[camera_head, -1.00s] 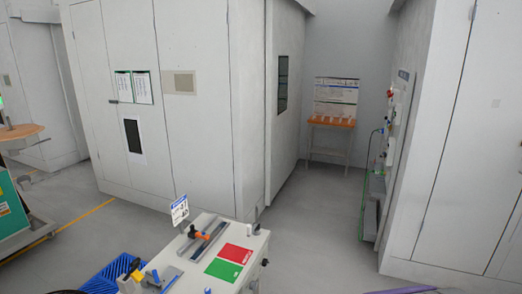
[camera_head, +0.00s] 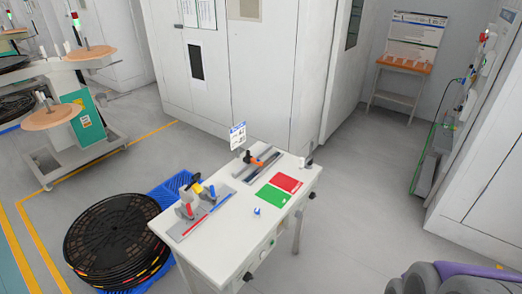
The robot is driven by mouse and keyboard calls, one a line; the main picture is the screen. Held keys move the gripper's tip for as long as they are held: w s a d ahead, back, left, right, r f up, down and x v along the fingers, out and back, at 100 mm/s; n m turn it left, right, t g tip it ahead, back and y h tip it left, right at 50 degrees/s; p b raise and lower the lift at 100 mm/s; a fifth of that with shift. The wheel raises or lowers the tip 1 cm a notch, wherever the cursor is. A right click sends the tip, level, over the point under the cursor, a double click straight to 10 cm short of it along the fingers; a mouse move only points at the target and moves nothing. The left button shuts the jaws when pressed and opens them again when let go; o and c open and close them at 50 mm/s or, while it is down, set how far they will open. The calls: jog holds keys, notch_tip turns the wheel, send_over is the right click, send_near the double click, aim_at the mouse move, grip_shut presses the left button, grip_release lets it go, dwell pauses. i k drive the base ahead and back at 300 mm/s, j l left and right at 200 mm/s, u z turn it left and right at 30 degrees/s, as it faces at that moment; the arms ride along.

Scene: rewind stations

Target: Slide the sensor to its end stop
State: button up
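A white table (camera_head: 222,262) stands in the middle of the view. At its back is a grey slide rail (camera_head: 262,166) with a small orange and black block (camera_head: 253,160) on it, which may be the sensor. At the table's front left is a second fixture (camera_head: 202,216) with a red and blue strip and blue, yellow and red parts. I cannot tell for sure which one carries the sensor, or where its end stop is.
Red (camera_head: 287,183) and green (camera_head: 273,195) pads and a small blue piece (camera_head: 257,211) lie on the table. Stacked black reels (camera_head: 110,238) and a blue crate (camera_head: 163,190) stand left. A grey and purple object (camera_head: 440,278) is cut off at lower right. Floor right of the table is clear.

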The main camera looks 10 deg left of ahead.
aim_at(248, 159)
jog(key=i+j, duration=0.2)
jog(key=i, duration=0.25)
jog(key=i+j+z, duration=0.1)
jog(key=i, duration=0.35)
jog(key=i+j, duration=0.3)
jog(key=i, duration=0.15)
jog(key=i+j+z, duration=0.1)
jog(key=i+j, duration=0.15)
jog(key=i, duration=0.15)
